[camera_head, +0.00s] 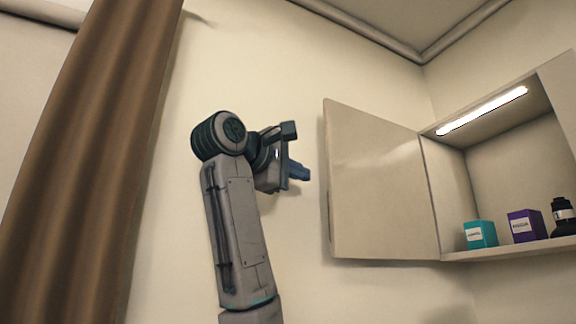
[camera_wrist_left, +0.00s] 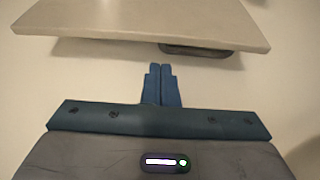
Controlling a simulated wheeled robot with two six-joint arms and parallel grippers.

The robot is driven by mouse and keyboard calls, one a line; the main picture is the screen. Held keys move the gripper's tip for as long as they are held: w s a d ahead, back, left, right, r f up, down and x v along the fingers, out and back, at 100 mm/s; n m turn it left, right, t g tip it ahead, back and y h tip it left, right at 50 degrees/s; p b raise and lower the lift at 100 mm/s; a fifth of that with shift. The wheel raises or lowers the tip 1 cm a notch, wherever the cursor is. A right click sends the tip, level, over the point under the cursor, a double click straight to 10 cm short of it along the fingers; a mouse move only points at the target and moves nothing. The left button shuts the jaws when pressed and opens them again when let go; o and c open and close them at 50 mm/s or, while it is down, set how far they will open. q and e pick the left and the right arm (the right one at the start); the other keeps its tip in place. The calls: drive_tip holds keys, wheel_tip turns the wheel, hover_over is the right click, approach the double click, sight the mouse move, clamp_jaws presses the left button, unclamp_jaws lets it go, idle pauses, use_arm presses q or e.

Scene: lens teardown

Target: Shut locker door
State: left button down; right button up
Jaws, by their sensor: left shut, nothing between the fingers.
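The locker (camera_head: 505,170) is a wall cabinet at the right of the head view. Its door (camera_head: 380,185) is a beige panel hinged at the cabinet's left side, and it stands wide open to the left. My left gripper (camera_head: 305,173) is shut and empty, a little left of the door's free edge. In the left wrist view the shut blue fingertips (camera_wrist_left: 160,70) point toward the door's edge (camera_wrist_left: 150,35), with a small gap visible. A dark oval part (camera_wrist_left: 195,51) shows just beyond the panel there. My right gripper is not in view.
Inside the locker are a teal box (camera_head: 480,235), a purple box (camera_head: 525,226) and a dark bottle (camera_head: 563,217) under a lit strip lamp (camera_head: 483,110). A brown curtain (camera_head: 90,160) hangs at the left. The wall between is bare.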

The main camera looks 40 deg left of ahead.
use_arm(q)
drive_tip(key=shift+w+d+p, duration=0.15)
drive_tip(key=shift+w+p, duration=1.35)
drive_tip(key=shift+w, duration=2)
